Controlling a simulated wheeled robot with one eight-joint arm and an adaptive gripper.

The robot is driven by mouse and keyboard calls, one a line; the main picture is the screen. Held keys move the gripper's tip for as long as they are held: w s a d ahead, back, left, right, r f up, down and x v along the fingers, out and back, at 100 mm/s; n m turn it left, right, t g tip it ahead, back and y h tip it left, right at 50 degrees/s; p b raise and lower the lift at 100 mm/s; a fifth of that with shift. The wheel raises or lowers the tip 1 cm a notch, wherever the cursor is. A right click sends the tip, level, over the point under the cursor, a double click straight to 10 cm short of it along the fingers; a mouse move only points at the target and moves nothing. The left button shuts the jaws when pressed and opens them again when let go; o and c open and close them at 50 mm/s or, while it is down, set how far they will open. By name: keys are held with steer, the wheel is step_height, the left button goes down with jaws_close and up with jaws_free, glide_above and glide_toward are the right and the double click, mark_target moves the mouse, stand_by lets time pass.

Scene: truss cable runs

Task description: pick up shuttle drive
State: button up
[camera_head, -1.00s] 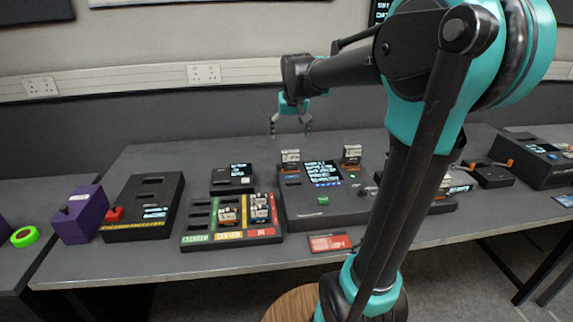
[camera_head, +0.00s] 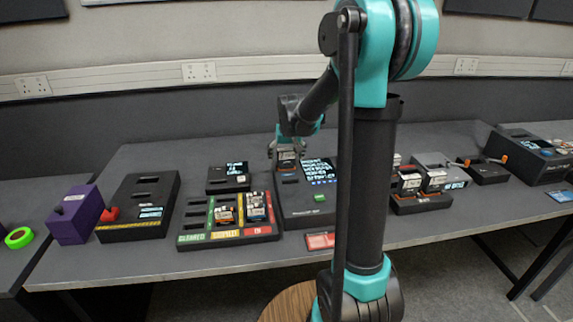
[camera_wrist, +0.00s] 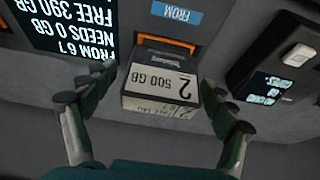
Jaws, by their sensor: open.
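A dark drive with a white label reading "2" and "500 GB" (camera_wrist: 160,85) stands in the slot beside the blue "FROM" tag in the wrist view. An orange strip shows at its base. In the head view the drive (camera_head: 287,163) is at the left back of the black console (camera_head: 300,212), partly hidden by my gripper. My gripper (camera_wrist: 161,80) is open, with one finger on each side of the drive. Its fingers appear apart from the drive. I cannot read "shuttle" on the label.
A rack with green, yellow and red lanes (camera_head: 197,238) holds drives at the left. A small box with a screen (camera_head: 228,178) stands behind it. A dock with drives (camera_head: 422,203) is at the right. My arm hides part of the console and table.

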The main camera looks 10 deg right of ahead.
steer(key=shift+x, duration=1.05)
steer(key=c, duration=1.5)
steer(key=shift+r, duration=0.2)
